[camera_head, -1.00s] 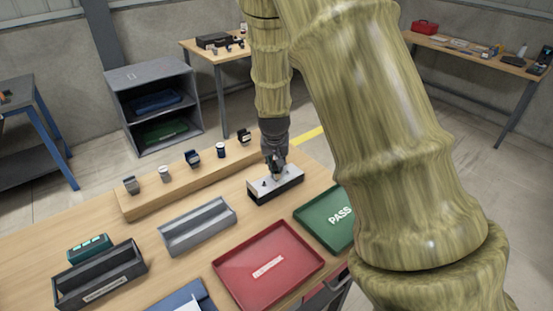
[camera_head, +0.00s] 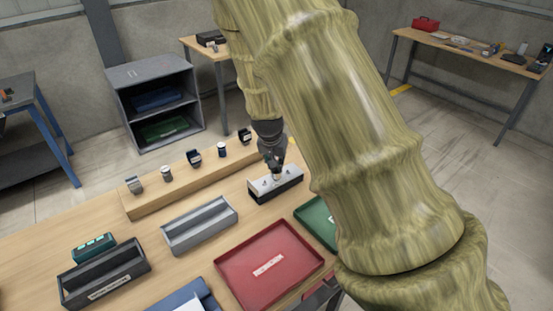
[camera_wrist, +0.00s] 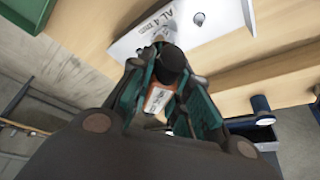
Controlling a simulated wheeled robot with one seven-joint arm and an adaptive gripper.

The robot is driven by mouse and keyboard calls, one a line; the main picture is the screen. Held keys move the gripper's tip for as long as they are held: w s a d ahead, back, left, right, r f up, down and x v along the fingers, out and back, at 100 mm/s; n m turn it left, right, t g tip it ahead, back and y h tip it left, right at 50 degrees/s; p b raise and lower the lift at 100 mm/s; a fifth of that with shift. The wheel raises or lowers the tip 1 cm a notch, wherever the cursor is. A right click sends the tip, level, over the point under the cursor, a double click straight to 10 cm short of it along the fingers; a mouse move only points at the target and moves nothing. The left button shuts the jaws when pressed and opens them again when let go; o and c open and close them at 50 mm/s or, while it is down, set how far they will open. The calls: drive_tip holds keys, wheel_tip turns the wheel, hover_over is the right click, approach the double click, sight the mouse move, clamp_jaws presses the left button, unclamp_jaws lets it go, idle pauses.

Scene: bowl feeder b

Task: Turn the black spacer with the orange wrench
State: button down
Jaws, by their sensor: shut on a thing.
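My gripper (camera_wrist: 165,85) is shut on an orange-and-black piece. In the wrist view, its orange part (camera_wrist: 158,100) has a pale label and a round black end (camera_wrist: 172,64) lies between the teal finger pads. I cannot tell whether this is the wrench. A pale cylinder (camera_wrist: 158,34) shows just beyond the fingers, against the white-topped block (camera_wrist: 208,22), which has printed letters and a small round fitting (camera_wrist: 198,18). In the head view my gripper (camera_head: 275,166) is over the black-sided block (camera_head: 285,188). No black spacer can be made out for certain.
A wooden rail (camera_head: 180,189) with several small parts runs behind the block. A grey trough (camera_head: 200,226), red tray (camera_head: 268,266), green tray (camera_head: 315,222) and dark bin (camera_head: 104,275) stand on the table. My arm hides part of the right side.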

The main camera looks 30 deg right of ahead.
drive_tip(key=shift+r+m+p, duration=0.15)
drive_tip(key=shift+m+p, duration=0.55)
drive_tip(key=shift+m+g+h+p, duration=0.3)
drive_tip(key=shift+m+g+p, duration=0.1)
drive_tip(key=shift+m+p, duration=0.1)
drive_tip(key=shift+m+p, duration=0.3)
drive_tip(key=shift+p, duration=0.1)
idle(0.4)
drive_tip(key=shift+r+p, duration=1.65)
drive_tip(key=shift+r, duration=0.75)
